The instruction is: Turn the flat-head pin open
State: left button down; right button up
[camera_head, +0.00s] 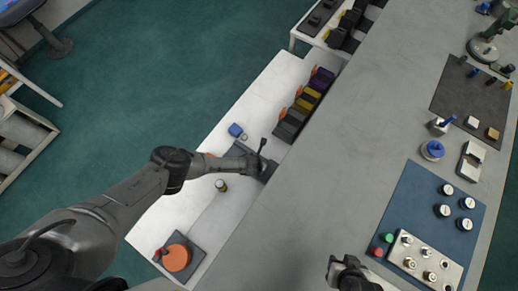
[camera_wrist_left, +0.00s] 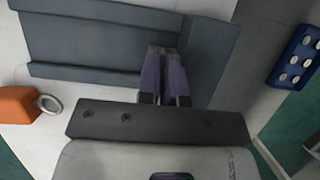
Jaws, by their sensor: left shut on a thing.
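My left gripper (camera_head: 259,166) reaches down at a dark grey fixture (camera_head: 236,150) on the low white bench, which my arm partly covers. In the left wrist view the two purple-grey fingers (camera_wrist_left: 165,78) are close together against the grey fixture (camera_wrist_left: 85,45), near its raised block. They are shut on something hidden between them. I cannot make out the flat-head pin in either view. My right gripper (camera_head: 350,272) is at the bottom of the head view over the grey counter; I cannot tell its opening.
Yellow and dark modules (camera_head: 307,98) line the bench behind. An orange disc (camera_head: 176,257) is at its front. The grey counter (camera_head: 330,170) is clear in the middle; a blue mat (camera_head: 418,198) lies right.

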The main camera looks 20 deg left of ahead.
dwell(0.3)
pick_arm(q)
jog(key=n+y, duration=0.1)
jog(key=n, duration=0.4)
jog(key=shift+f+y, duration=0.1)
jog(key=shift+y, duration=0.3)
jog(key=n+y, duration=0.1)
jog(key=n, duration=0.1)
jog(key=shift+n+g, duration=0.4)
pick_arm(e)
jog(key=shift+f, duration=0.1)
pick_arm(q)
jog(key=shift+n, duration=0.6)
jog(key=shift+n+y, duration=0.3)
pick_arm(e)
jog(key=shift+a+f, duration=0.1)
pick_arm(q)
jog(key=c, duration=1.6)
grip_release()
jog(key=shift+o, duration=0.2)
jog(key=shift+d, duration=0.1)
pick_arm(e)
jog(key=shift+d, duration=0.2)
